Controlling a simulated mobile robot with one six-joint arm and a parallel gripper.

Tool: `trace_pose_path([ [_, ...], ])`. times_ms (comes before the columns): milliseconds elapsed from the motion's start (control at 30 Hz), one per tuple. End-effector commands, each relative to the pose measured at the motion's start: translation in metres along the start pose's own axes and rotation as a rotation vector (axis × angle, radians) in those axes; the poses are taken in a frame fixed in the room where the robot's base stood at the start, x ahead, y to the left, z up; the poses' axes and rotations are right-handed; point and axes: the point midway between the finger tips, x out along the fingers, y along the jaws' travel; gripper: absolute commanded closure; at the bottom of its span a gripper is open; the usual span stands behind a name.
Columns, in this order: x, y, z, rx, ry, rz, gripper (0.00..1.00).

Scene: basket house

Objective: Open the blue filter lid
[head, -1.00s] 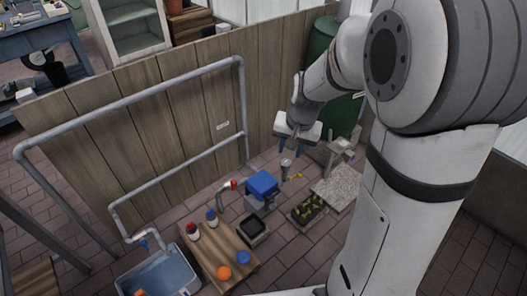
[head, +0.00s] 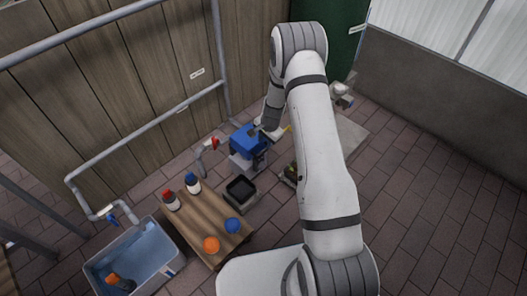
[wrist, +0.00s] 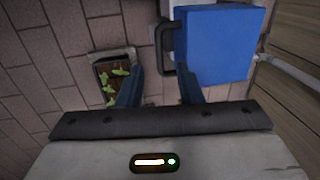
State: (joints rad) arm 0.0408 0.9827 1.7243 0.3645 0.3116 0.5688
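The filter's blue lid (head: 247,139) tops a grey body (head: 241,164) on the brick floor and looks closed. In the wrist view the blue lid (wrist: 216,45) fills the upper right, with a dark handle (wrist: 162,50) on its left side. My gripper (head: 264,131) is at the lid's right side in the head view. In the wrist view my gripper (wrist: 160,82) has its two blue fingers apart with nothing held. The handle appears between and just ahead of the fingertips; I cannot tell the depth or any contact.
A red-handled tap (head: 214,143) stands left of the filter. A black container (head: 241,189) and a wooden bench (head: 197,225) with bottles are in front. A planter (wrist: 114,72) lies left of the fingers.

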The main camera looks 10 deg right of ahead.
Motion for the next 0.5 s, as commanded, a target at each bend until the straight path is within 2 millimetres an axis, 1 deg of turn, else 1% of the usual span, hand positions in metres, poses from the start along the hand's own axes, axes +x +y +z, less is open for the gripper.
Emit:
trace_pose_path([
  [33, 0.008, 0.001, -0.001, 0.002, 0.0, 0.001, 0.67],
  [300, 0.051, 0.004, -0.004, 0.007, 0.0, 0.002, 0.67],
  [400, 0.062, 0.004, -0.004, 0.008, 0.0, 0.001, 0.67],
  [500, 0.069, 0.004, -0.005, 0.009, 0.001, 0.001, 0.67],
])
